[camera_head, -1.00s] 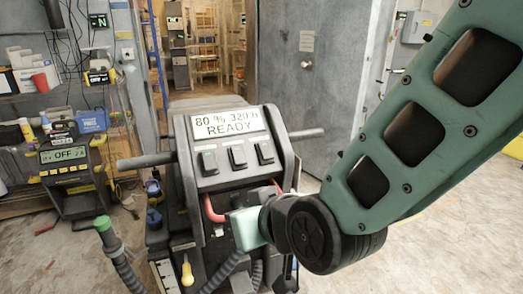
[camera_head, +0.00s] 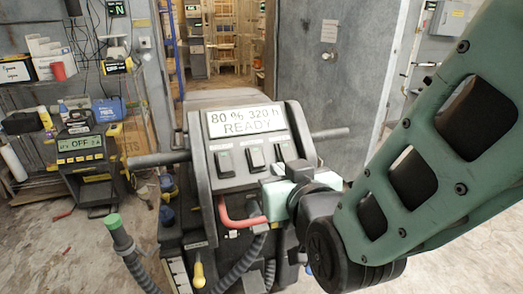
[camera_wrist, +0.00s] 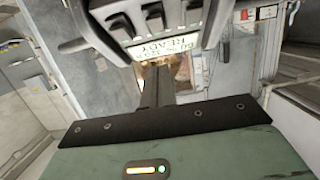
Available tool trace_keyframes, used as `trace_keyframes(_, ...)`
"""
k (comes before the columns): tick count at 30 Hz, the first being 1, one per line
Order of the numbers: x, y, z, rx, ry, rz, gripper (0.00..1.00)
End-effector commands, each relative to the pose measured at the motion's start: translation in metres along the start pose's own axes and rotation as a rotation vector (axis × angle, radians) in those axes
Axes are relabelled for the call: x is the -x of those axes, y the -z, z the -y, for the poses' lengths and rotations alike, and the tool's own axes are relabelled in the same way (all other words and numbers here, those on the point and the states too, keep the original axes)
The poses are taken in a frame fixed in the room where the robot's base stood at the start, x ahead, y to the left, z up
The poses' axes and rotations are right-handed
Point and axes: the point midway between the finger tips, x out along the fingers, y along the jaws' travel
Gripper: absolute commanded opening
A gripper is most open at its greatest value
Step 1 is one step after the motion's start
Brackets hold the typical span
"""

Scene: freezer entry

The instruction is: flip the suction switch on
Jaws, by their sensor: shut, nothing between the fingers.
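A dark floor-machine console (camera_head: 205,190) stands in front of me. Its lit display (camera_head: 240,120) reads "80 % 320 h READY". Below the display are three black switches in a row: left (camera_head: 225,162), middle (camera_head: 256,157) and right (camera_head: 286,150). Their labels are too blurred to tell which is suction, or which way each is set. My gripper (camera_head: 285,182) is shut and empty, just below the middle and right switches; contact cannot be told. The wrist view shows the console upside down, with the display (camera_wrist: 165,48) and middle switch (camera_wrist: 153,17) at the top.
A red handle (camera_head: 240,221) curves below the switch panel, and grey handlebars (camera_head: 330,133) stick out on both sides. A green-capped hose (camera_head: 117,228) stands at front left. A charger reading "OFF" (camera_head: 82,165) sits at left. A grey door (camera_head: 330,75) is behind.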

Motion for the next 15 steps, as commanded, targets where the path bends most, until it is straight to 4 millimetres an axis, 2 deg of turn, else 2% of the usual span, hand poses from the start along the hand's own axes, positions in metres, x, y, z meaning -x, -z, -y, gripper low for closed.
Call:
trace_keyframes(3, -0.006, 0.006, -0.001, 0.006, -0.004, 0.001, 0.00)
trace_keyframes(9, -0.019, 0.004, -0.002, 0.005, -0.001, 0.005, 0.00)
trace_keyframes(15, -0.064, 0.000, -0.001, 0.002, -0.001, 0.002, 0.00)
